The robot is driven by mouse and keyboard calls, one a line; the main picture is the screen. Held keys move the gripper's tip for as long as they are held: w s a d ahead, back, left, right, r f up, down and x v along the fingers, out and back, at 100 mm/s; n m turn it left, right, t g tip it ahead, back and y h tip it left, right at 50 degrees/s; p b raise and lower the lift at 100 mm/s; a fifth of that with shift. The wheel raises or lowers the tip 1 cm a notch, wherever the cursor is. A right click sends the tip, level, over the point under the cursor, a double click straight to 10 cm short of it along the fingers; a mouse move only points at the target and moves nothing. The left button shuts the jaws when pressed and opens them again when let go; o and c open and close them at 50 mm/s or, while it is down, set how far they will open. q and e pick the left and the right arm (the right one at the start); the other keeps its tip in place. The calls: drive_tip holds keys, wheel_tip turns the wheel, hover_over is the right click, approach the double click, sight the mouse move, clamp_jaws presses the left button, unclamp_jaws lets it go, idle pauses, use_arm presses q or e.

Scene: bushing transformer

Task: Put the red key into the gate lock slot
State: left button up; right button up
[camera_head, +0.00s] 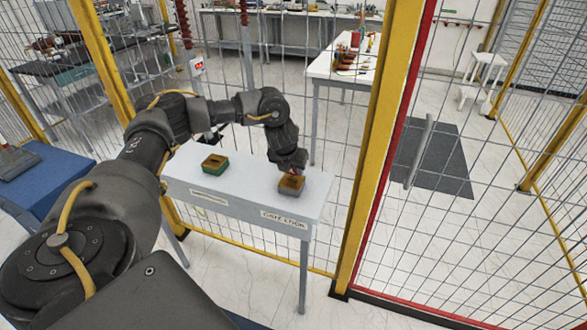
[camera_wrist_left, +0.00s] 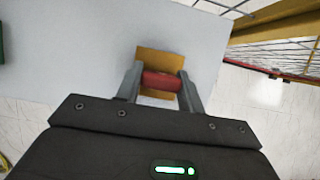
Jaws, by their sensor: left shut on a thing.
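My left gripper (camera_head: 290,168) reaches down over the right end of a white table. It is shut on the red key (camera_wrist_left: 163,83), which shows between its two fingers in the left wrist view. The gate lock (camera_head: 291,185), a small box with a brown-yellow top and grey base, sits directly below the gripper above a label reading GATE LOCK. Its yellow top also shows around the key in the left wrist view (camera_wrist_left: 158,58). The fingers and key hide the slot, so I cannot tell whether the key is in it. My right gripper is not in view.
A similar box with a green base (camera_head: 215,164) stands on the left part of the white table (camera_head: 245,190). A mesh fence with yellow posts (camera_head: 377,130) and a red-edged gate rises just right of and behind the table. A blue surface (camera_head: 45,180) lies at left.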

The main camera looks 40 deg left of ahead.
use_arm(q)
drive_tip(key=shift+f, duration=0.15)
idle(0.5)
drive_tip(key=o, duration=1.1)
drive_tip(key=shift+c, duration=0.2)
drive_tip(key=b+v, duration=0.1)
drive_tip(key=v, duration=0.4)
drive_tip(key=p+v, duration=0.1)
drive_tip(key=v, duration=0.4)
drive_tip(key=shift+s+r, duration=0.1)
drive_tip(key=shift+r, duration=0.3)
